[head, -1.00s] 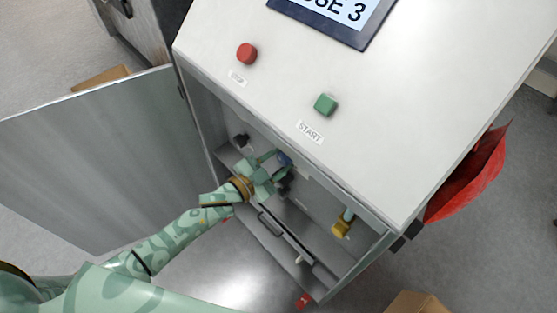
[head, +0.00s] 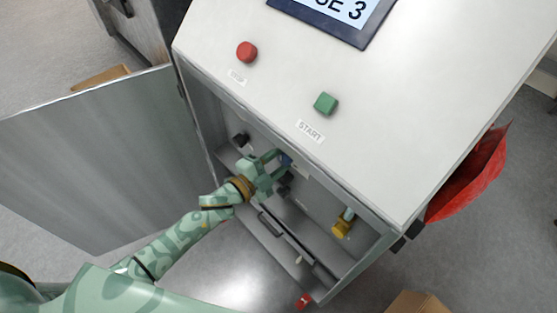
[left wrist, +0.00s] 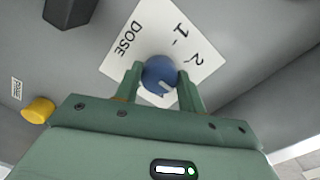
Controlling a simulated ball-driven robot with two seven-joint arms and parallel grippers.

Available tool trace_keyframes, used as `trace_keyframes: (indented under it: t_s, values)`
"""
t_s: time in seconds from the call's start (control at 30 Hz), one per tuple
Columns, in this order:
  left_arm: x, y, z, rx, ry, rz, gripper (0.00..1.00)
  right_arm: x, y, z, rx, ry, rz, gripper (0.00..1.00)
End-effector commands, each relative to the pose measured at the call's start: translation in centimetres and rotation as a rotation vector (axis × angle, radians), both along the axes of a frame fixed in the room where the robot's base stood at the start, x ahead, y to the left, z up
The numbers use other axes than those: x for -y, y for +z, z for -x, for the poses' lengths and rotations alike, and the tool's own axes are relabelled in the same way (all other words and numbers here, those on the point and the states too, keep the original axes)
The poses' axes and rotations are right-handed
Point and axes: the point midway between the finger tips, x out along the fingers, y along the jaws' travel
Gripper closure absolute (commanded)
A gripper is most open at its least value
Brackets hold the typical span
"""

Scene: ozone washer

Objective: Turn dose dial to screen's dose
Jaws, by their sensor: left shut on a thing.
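The screen (head: 345,8) on the sloped panel is cut off by the top edge; its visible text ends in "3". The blue dose dial (left wrist: 158,75) sits on a white plate (left wrist: 135,57) marked DOSE, 1 and 2; the rest of the plate is hidden behind my gripper. A pale mark shows on the dial's lower right in the left wrist view. My left gripper (left wrist: 160,82) is shut on the dial, one finger at each side. In the head view, the left gripper (head: 279,163) reaches inside the open cabinet, and a bit of the dial (head: 286,159) shows.
The cabinet door (head: 90,160) stands open at the left. A red stop button (head: 247,52) and a green start button (head: 326,103) are on the panel. Inside are a yellow-handled part (head: 342,226) and a black knob (head: 241,139). A red bag (head: 470,175) hangs at the right side.

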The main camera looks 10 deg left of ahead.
Motion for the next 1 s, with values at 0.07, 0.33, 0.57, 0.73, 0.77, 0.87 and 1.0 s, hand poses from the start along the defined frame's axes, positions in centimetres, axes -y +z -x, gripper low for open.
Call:
trace_keyframes:
  t_s: [0.07, 0.33, 0.57, 0.73, 0.77, 0.87, 1.0]
  values:
    - [0.0, -0.1, 0.1, 0.000, -0.001, -0.003, 0.83, 0.0, 0.0, 0.0, 0.000, 0.000, 0.000, 0.64]
    - [0.0, -0.1, 0.1, -0.001, -0.001, -0.002, 0.58, 0.0, 0.0, 0.0, 0.000, 0.000, 0.000, 0.64]
    - [0.0, -0.1, 0.0, 0.000, 0.000, -0.001, 0.39, 0.0, 0.0, 0.0, 0.000, 0.000, 0.000, 0.64]
    - [0.0, 0.0, 0.0, 0.000, 0.000, -0.001, 0.39, 0.0, 0.0, 0.0, 0.000, 0.000, 0.000, 0.64]
    - [0.0, 0.0, 0.0, 0.000, 0.000, -0.001, 0.39, 0.0, 0.0, 0.0, 0.000, 0.000, 0.000, 0.64]
    - [-0.1, 0.0, 0.2, 0.000, 0.000, -0.001, 0.39, 0.0, 0.1, 0.0, 0.000, 0.000, 0.000, 0.64]
    - [-1.1, 0.1, 1.7, -0.002, 0.000, -0.004, 0.39, 0.1, 0.5, -0.1, 0.003, 0.000, 0.001, 0.64]
